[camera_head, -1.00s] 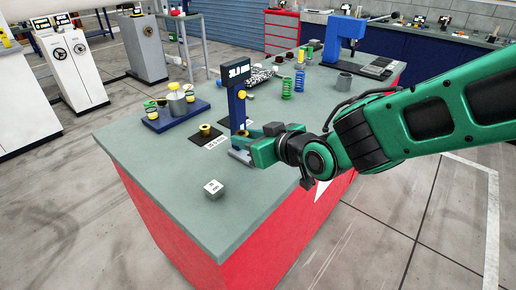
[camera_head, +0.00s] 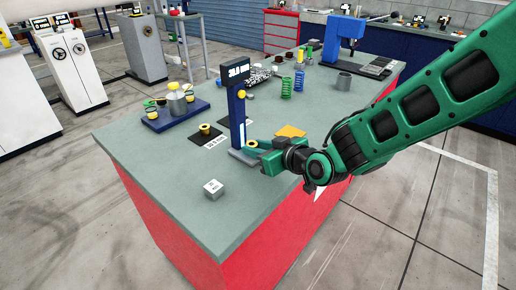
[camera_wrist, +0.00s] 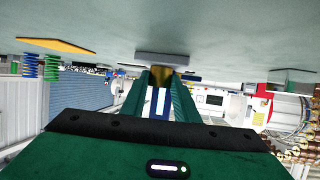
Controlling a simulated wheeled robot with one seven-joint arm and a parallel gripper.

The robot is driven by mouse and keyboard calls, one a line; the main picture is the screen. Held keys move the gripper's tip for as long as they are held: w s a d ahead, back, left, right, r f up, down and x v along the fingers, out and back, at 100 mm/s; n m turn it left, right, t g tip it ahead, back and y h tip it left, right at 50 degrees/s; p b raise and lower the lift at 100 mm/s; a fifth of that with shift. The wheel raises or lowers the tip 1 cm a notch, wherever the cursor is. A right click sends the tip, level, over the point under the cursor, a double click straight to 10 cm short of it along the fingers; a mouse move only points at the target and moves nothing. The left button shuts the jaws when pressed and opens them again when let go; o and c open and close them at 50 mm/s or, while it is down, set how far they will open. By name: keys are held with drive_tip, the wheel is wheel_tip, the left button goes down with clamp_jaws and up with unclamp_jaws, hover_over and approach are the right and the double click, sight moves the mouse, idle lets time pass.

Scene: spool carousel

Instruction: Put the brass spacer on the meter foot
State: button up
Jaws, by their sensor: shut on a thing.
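The meter (camera_head: 238,105) is a blue column with a lit display on top, and its grey foot (camera_head: 238,157) rests on the bench. My gripper (camera_head: 256,145) is at the right side of the column, low over the foot. It is shut on the brass spacer (camera_head: 252,144), whose yellow rim shows at the fingertips. In the wrist view, which is upside down, the brass spacer (camera_wrist: 160,71) sits between the green fingers, right by the grey foot (camera_wrist: 162,58). I cannot tell whether spacer and foot touch.
A brass flanged piece (camera_head: 205,129) sits on a black mat with a label to the left. An orange pad (camera_head: 291,131) lies behind my gripper. A blue tray (camera_head: 175,116) with parts is at back left.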

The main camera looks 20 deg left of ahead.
drive_tip(key=o, duration=1.2)
drive_tip(key=shift+c, duration=0.2)
drive_tip(key=v, duration=1.2)
